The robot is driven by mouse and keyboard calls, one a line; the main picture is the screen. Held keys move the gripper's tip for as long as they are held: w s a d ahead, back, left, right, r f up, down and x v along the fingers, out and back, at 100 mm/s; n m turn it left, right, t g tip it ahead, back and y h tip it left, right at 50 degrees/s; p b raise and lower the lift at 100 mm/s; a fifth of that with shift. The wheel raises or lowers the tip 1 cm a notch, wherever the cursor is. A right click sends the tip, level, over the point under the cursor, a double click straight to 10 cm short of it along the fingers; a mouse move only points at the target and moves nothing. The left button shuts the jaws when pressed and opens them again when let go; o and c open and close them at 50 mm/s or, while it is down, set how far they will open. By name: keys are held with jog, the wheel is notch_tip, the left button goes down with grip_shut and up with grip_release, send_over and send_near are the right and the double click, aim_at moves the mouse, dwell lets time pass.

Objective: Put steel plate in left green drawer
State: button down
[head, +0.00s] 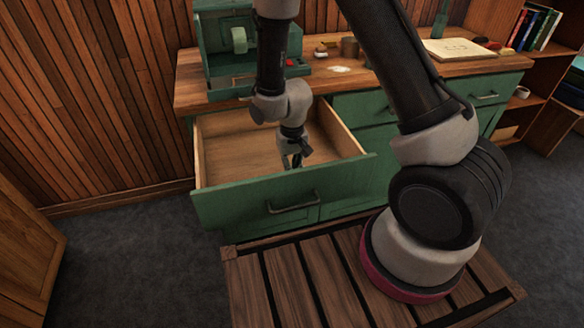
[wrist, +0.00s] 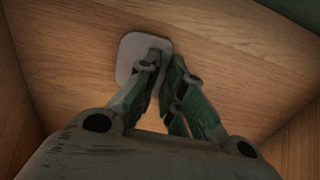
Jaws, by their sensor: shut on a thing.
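The left green drawer (head: 240,208) is pulled open in the head view, with a bare wooden inside. My gripper (head: 293,163) points down inside it, towards its right side. In the wrist view my gripper (wrist: 164,62) is shut on the steel plate (wrist: 131,52), a light grey piece with rounded corners. The plate is over the wooden drawer bottom (wrist: 230,60); I cannot tell whether it touches it. The fingers hide part of the plate. I cannot make the plate out in the head view.
The wooden counter (head: 190,90) above the drawer carries a green machine (head: 225,50), an open book (head: 455,49) and small items. Closed green drawers (head: 485,95) are to the right. A bookshelf (head: 540,70) stands at the far right. Drawer walls (head: 342,130) surround my gripper.

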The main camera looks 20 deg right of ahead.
jog(key=shift+f, duration=0.15)
jog(key=c, duration=1.5)
grip_release()
jog(key=shift+c, duration=0.2)
jog(key=s+d+r+t, duration=0.1)
jog(key=d+r, duration=0.1)
jog(key=r, duration=0.8)
jog(key=d+r, duration=0.3)
jog(key=r, duration=0.8)
jog(key=s+d+r+t, duration=0.1)
jog(key=s+d+r, duration=0.5)
jog(key=s+r, duration=0.2)
jog(key=s+d+r+t, duration=0.2)
jog(key=s+d+r, duration=0.4)
jog(key=s+r, duration=0.2)
jog(key=shift+s+d, duration=0.25)
jog(key=shift+s, duration=0.9)
